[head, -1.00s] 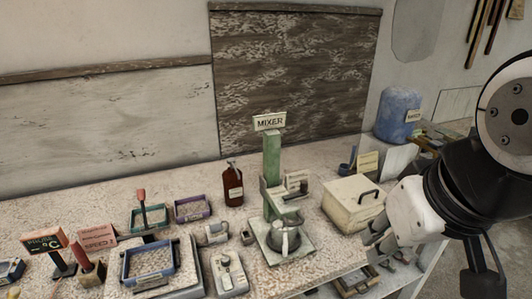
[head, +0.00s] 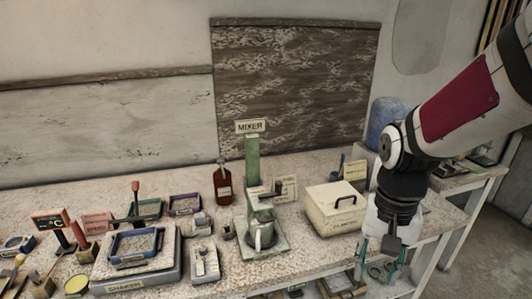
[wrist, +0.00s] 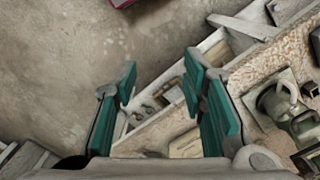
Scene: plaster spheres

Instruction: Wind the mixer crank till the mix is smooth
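The mixer is a green post (head: 252,160) on a pale base plate, with a "MIXER" sign (head: 251,126) on top. A grey metal pot (head: 261,235) stands on its base, and an arm with a dark knob (head: 277,187) sits above the pot. The pot's contents cannot be made out. My gripper (head: 384,262) points down by the table's front right edge, right of the mixer and apart from it. In the wrist view my gripper (wrist: 164,95) has its teal fingers wide apart with nothing between them. The mixer (wrist: 285,105) shows at that view's right edge.
A cream box with a black handle (head: 336,208) stands between the mixer and my gripper. A brown bottle (head: 222,183) stands behind left of the mixer. The shaker (head: 135,275) and several small trays fill the left. Open shelving with items (head: 345,284) lies below the table edge.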

